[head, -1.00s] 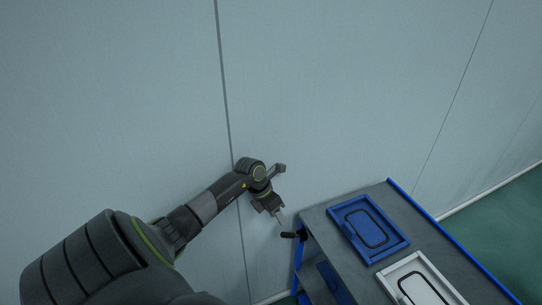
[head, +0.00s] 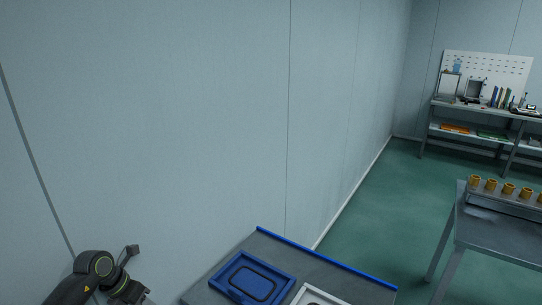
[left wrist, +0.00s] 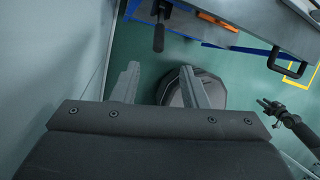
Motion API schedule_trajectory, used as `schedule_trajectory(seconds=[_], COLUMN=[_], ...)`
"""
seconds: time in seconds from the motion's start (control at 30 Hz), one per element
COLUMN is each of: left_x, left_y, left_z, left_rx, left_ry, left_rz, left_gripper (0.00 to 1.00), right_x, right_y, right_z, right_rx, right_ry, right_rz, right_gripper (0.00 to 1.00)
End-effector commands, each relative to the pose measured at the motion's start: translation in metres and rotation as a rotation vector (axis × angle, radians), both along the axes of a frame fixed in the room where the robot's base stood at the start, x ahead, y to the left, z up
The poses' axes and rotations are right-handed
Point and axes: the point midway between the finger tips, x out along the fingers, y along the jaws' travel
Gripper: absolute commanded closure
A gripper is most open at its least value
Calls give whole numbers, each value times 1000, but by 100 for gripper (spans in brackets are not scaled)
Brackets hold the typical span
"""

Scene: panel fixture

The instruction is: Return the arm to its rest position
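My left arm shows at the lower left corner of the head view, with its gripper (head: 132,292) partly cut off by the bottom edge. It is beside the wall, left of the blue-edged cart. In the left wrist view the two grey fingers of my left gripper (left wrist: 160,82) stand apart with nothing held between them. A dark round shape lies behind the right finger.
The cart (head: 345,283) carries a blue framed panel (head: 252,278) and a white one (head: 318,298). A grey table (head: 483,229) with several orange-yellow cylinders (head: 509,189) stands at the right. A workbench (head: 480,108) stands at the back. Green floor (head: 385,200) between them is clear.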

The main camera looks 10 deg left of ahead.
Motion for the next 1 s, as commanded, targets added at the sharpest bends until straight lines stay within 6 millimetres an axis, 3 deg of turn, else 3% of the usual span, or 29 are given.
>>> schedule_trajectory(seconds=[0.13,0.27,0.4,0.53,0.67,0.8,1.0], left_x=[6,18,29,32,30,22,-3], left_y=[-23,-68,-113,-135,-137,-120,-78], left_z=[1,14,47,84,120,146,152], left_rx=[-80,-265,-526,-765,-993,-1215,-1464], left_ry=[-73,-231,-419,-565,-679,-759,-789], left_rz=[5,44,150,301,502,766,1226], left_gripper=[60,60,60,60,60,60,60], right_x=[0,0,0,0,0,0,0], right_y=[0,0,0,0,0,-1,-1], right_z=[0,0,0,0,0,0,0], right_rx=[0,0,0,0,0,-1,-1], right_ry=[0,0,0,0,0,0,0], right_rz=[0,0,0,0,0,0,1], right_gripper=[64,64,64,64,64,64,64])
